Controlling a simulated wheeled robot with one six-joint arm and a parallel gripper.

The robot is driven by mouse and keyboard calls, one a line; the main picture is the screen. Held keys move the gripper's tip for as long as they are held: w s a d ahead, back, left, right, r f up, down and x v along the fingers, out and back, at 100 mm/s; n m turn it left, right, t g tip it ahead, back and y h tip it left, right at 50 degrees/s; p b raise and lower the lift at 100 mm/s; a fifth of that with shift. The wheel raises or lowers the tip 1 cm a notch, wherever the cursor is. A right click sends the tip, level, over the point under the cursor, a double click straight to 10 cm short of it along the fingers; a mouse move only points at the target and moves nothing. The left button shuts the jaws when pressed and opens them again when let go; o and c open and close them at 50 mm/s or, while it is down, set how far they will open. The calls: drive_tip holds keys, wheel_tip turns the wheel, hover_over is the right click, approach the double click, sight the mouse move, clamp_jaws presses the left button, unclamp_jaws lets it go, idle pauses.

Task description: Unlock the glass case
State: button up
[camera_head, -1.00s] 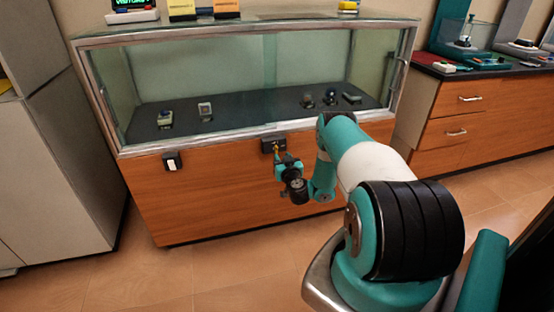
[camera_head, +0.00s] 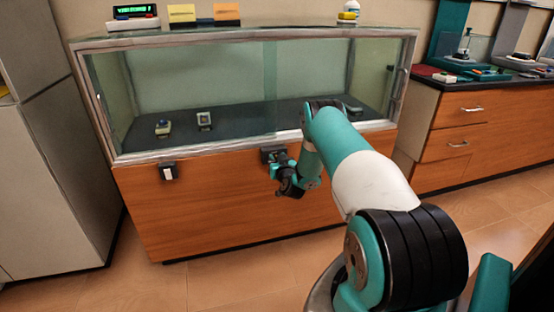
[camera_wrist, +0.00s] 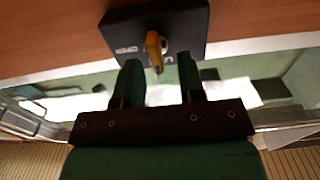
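The glass case (camera_head: 250,75) has a metal frame and a wooden base. A black lock box (camera_head: 272,153) sits on the upper edge of its wooden front. In the wrist view, which looks upside down, the lock box (camera_wrist: 158,24) has a yellow key (camera_wrist: 154,48) in it and white lettering, partly hidden. My gripper (camera_head: 277,168) is close in front of the lock box. In the wrist view, my gripper (camera_wrist: 159,68) is open, with its two green fingertips on either side of the key's near end and apart from it.
A small black-and-white device (camera_head: 169,172) is fixed on the case front to the left. Small exhibits stand inside, and a green-lit display (camera_head: 134,17) and signs stand on top. A grey cabinet (camera_head: 45,165) is at left and a wooden drawer unit (camera_head: 455,125) at right.

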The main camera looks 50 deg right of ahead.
drive_tip(key=shift+w+d, duration=0.2)
drive_tip(key=shift+w, duration=0.05)
clamp_jaws()
